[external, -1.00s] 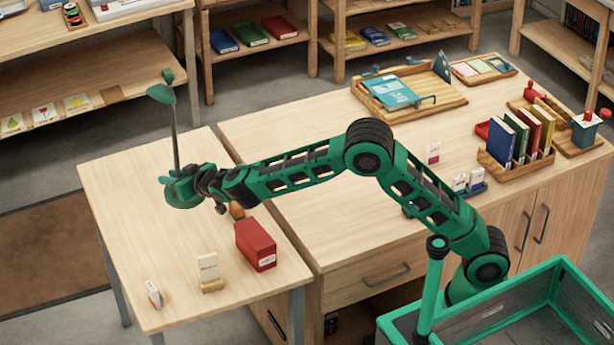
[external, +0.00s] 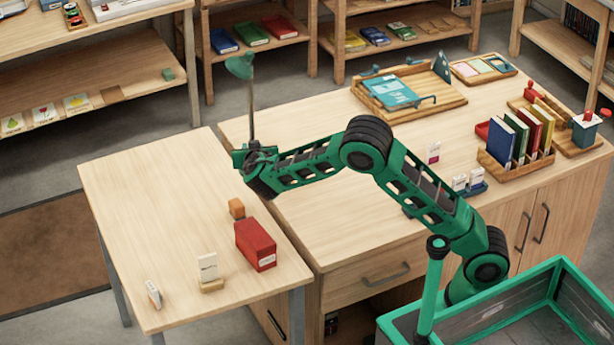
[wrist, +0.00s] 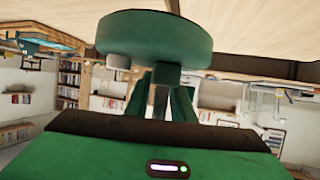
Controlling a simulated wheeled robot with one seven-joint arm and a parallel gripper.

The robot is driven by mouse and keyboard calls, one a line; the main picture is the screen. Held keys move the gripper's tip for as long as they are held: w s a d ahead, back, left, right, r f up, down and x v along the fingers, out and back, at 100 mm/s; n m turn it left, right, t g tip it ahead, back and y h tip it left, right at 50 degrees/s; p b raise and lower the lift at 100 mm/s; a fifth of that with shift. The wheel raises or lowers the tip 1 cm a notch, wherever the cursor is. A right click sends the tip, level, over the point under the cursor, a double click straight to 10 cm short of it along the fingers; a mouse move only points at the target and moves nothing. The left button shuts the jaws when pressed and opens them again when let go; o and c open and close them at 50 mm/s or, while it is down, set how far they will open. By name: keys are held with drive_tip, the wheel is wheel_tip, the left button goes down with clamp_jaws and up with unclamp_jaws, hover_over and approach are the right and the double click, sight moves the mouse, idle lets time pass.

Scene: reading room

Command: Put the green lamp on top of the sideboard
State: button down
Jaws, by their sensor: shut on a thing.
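The green lamp (external: 251,112) is held upright, with its green head (external: 239,66) at the top of a thin grey pole. My gripper (external: 256,160) is shut on its lower part in the external view. In the wrist view the round green base (wrist: 155,38) shows large just beyond the fingers (wrist: 158,100). The lamp is over the left end of the sideboard (external: 330,220), near its edge beside the side table. Whether the base touches the top is hard to tell; my gripper partly hides it.
The side table (external: 150,210) holds an orange block (external: 236,208), a red box (external: 256,244) and small cards. The sideboard's right part holds a wooden tray (external: 440,98) and a book rack (external: 515,170). Its left and middle top is mostly clear.

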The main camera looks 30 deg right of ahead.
drive_tip(key=s+d+r+m+g+h, duration=0.1)
drive_tip(key=s+d+m+g+h, duration=0.25)
drive_tip(key=d, duration=0.75)
drive_tip(key=s+d+r+m+g+h, duration=0.25)
drive_tip(key=s+d+m+g, duration=0.2)
drive_tip(key=d, duration=0.75)
drive_tip(key=s+d+r+m+g+h, duration=0.1)
drive_tip(key=s+d+m+g+h, duration=0.3)
drive_tip(key=d, duration=0.7)
drive_tip(key=shift+m+y, duration=0.5)
drive_tip(key=shift+m, duration=0.3)
drive_tip(key=w+d+f, duration=0.1)
drive_tip(key=d+f, duration=0.2)
drive_tip(key=f, duration=0.1)
drive_tip(key=w+d+f, duration=0.1)
drive_tip(key=d+f, duration=0.3)
drive_tip(key=w+d+f, duration=0.1)
drive_tip(key=d+f, duration=0.3)
drive_tip(key=shift+w, duration=0.15)
drive_tip(key=shift+d+f, duration=0.1)
drive_tip(key=shift+f, duration=1.9)
drive_tip(key=c, duration=1.5)
unclamp_jaws()
drive_tip(key=shift+f, duration=0.15)
